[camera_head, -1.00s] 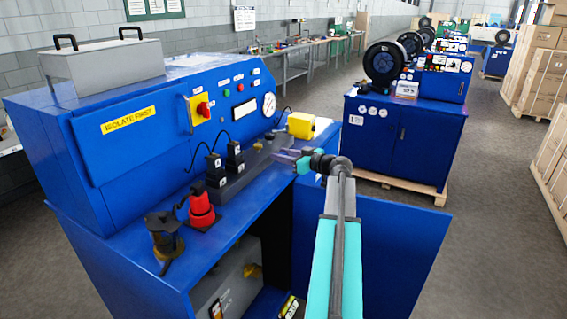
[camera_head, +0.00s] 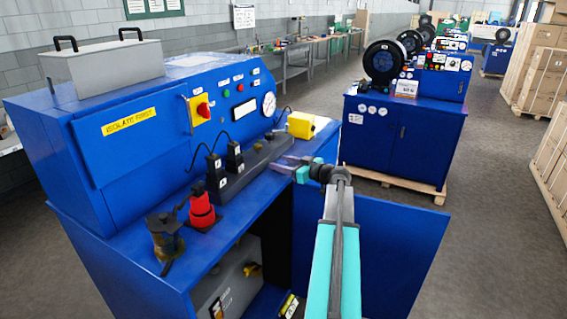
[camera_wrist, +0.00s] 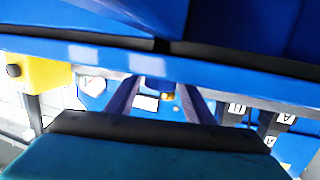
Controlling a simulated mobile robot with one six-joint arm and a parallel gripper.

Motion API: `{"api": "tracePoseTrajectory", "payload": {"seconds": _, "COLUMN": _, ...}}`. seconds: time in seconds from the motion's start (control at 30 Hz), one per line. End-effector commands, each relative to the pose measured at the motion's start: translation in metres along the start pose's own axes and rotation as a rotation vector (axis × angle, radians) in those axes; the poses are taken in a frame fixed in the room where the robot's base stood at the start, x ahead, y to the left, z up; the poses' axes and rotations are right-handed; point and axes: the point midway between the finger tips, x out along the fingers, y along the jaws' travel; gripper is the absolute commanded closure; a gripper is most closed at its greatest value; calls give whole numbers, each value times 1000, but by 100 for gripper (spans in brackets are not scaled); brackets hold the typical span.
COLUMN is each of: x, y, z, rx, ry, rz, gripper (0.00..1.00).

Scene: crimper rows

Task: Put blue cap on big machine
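The big machine (camera_head: 62,160) is the large blue bench at the left. My gripper (camera_head: 283,164) is over the front edge of its worktop, beside the dark grey block (camera_head: 228,186) and the yellow box (camera_head: 301,125). In the wrist view the fingers of my gripper (camera_wrist: 160,95) stand apart, open. A small dark-blue piece (camera_wrist: 160,87) with a gold-coloured bit shows between them; I cannot tell whether it is the blue cap or touches the fingers. In the head view no blue cap can be made out clearly. A red cap-like part (camera_head: 202,208) stands on the worktop.
Black plugs (camera_head: 217,172) with cables stand on the grey block. A dark fitting (camera_head: 165,238) stands at the worktop's near left. An open blue door (camera_head: 400,250) is beneath my arm. Another blue machine (camera_head: 385,145) stands behind. Crates (camera_head: 545,75) line the right; the aisle floor is clear.

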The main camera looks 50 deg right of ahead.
Motion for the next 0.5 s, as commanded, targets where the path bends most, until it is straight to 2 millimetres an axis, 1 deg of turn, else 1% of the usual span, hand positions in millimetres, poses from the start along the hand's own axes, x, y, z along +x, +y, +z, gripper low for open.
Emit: {"api": "tracePoseTrajectory", "payload": {"seconds": 0.5, "x": 0, "y": -1, "z": -2, "rx": 1, "ry": 0, "rz": -1, "gripper": 48}}
